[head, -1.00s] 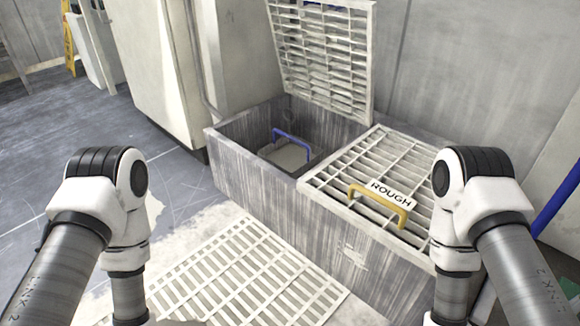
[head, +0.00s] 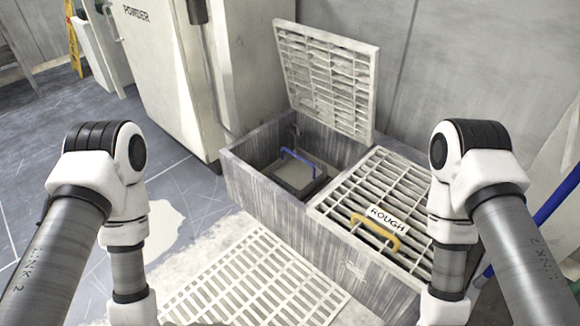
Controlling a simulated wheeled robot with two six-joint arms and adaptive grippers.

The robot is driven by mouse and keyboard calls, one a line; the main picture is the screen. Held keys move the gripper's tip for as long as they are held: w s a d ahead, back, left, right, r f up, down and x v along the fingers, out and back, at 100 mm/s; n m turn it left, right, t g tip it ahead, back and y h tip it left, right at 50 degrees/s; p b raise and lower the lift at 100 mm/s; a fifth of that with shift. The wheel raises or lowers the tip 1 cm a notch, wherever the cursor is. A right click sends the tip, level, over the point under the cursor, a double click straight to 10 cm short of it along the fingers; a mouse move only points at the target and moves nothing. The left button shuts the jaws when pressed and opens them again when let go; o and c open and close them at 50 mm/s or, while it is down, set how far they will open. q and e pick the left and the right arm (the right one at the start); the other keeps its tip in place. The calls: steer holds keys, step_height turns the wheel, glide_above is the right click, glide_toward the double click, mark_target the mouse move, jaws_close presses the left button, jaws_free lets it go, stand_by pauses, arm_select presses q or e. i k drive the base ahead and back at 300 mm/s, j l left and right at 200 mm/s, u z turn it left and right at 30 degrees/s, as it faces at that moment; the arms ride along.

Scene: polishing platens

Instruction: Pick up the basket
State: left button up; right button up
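The basket (head: 296,176) sits low inside the open left compartment of a grey trough (head: 262,203). It looks like a small grey container with a blue handle (head: 300,156) standing up over it. The trough's front wall hides its lower part. A slatted lid (head: 328,80) stands raised behind that compartment. My two arms come in from the left and right edges, well in front of the trough and apart from the basket. Both grippers are below the picture and out of view.
A closed slatted lid (head: 352,188) with a yellow handle (head: 376,232) and a "ROUGH" label (head: 387,217) covers the right compartment. A floor grate (head: 250,285) lies in front. A white "POWDER" cabinet (head: 165,70) stands behind left. A blue pole (head: 556,196) is at the right. Floor at left is open.

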mark_target(297, 173)
steer(key=i+j+z, duration=0.15)
steer(key=j+z, duration=0.65)
steer(key=j, duration=0.25)
steer(key=j+z, duration=0.45)
steer(key=j, duration=0.15)
steer(key=i+j+z, duration=0.4)
steer(key=z, duration=0.25)
